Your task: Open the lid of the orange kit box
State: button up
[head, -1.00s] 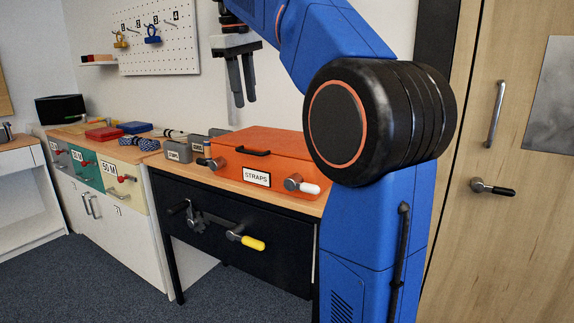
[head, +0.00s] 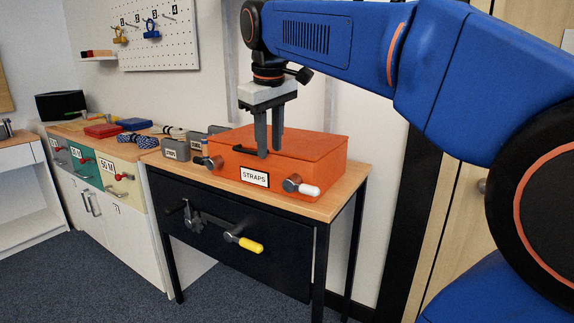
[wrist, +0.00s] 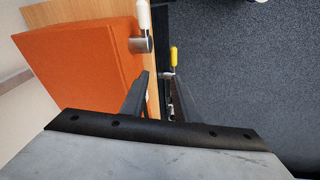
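The orange kit box (head: 320,150), labelled STRAPS, sits on the wooden top of the dark bench with its lid closed. It also shows at the left of the wrist view (wrist: 75,50). A latch with a white grip (head: 300,187) is at the right of its front, and a dark latch (head: 208,162) is at the left. My gripper (head: 270,153) points down at the upper front edge of the box. Its fingers (wrist: 160,85) are apart. The fingers largely hide the black lid handle (head: 243,150); contact with it cannot be told.
The dark bench front (head: 265,262) carries a crank with a yellow grip (head: 250,245). Grey boxes (head: 176,152) stand left of the orange box. Bare bench top shows right of the box.

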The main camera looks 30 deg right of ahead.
jog(key=s+f, duration=0.3)
jog(key=f, duration=0.2)
jog(key=shift+s+d+m+t, duration=0.25)
jog(key=shift+d+m+t, duration=0.05)
jog(key=shift+d, duration=0.05)
